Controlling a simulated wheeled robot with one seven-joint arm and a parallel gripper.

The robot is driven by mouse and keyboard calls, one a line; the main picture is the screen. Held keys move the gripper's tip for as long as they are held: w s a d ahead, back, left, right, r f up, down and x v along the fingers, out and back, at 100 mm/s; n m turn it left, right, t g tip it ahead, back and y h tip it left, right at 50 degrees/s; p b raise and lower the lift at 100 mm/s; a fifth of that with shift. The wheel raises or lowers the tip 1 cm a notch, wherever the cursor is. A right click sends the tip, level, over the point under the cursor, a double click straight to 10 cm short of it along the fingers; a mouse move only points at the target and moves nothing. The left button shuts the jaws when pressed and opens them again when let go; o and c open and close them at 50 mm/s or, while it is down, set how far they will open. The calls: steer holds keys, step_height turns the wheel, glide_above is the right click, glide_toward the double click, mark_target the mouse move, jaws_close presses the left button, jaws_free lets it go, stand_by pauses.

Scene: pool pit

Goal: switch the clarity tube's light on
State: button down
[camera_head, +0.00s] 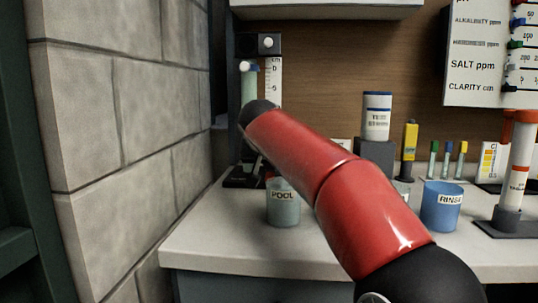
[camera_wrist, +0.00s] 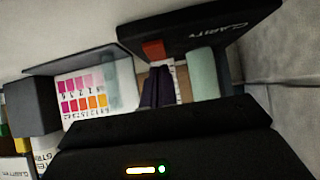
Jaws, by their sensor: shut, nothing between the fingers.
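The clarity tube (camera_head: 249,88) is a pale green column at the back left of the counter, beside a white cm scale (camera_head: 273,80). A black box with a round white knob (camera_head: 268,42) sits at the top. Its black base (camera_head: 238,180) is partly behind my red arm. In the wrist view the tube (camera_wrist: 204,76) stands by the base, lettered CLARITY (camera_wrist: 215,32), with a small orange-red block (camera_wrist: 153,50) on it. My gripper (camera_wrist: 158,72) shows there as two dark fingers, shut and empty, close to that block. Contact is unclear, and I see no lamp glow.
A POOL cup (camera_head: 283,205) stands in front of the tube, near my arm. A RINSE cup (camera_head: 441,207), a white bottle (camera_head: 377,117) and an orange-topped cylinder (camera_head: 515,165) stand right. A block wall (camera_head: 130,130) closes the left side. A colour chart (camera_wrist: 85,92) is near the gripper.

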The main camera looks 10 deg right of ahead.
steer(key=shift+f, duration=0.25)
steer(key=shift+w+f, duration=0.15)
steer(key=shift+f, duration=0.1)
steer(key=shift+w+d, duration=0.1)
stand_by(0.3)
steer(key=shift+w+d+r+p, duration=0.2)
steer(key=shift+w+p, duration=0.45)
steer(key=shift+p, duration=0.1)
steer(key=shift+r, duration=0.1)
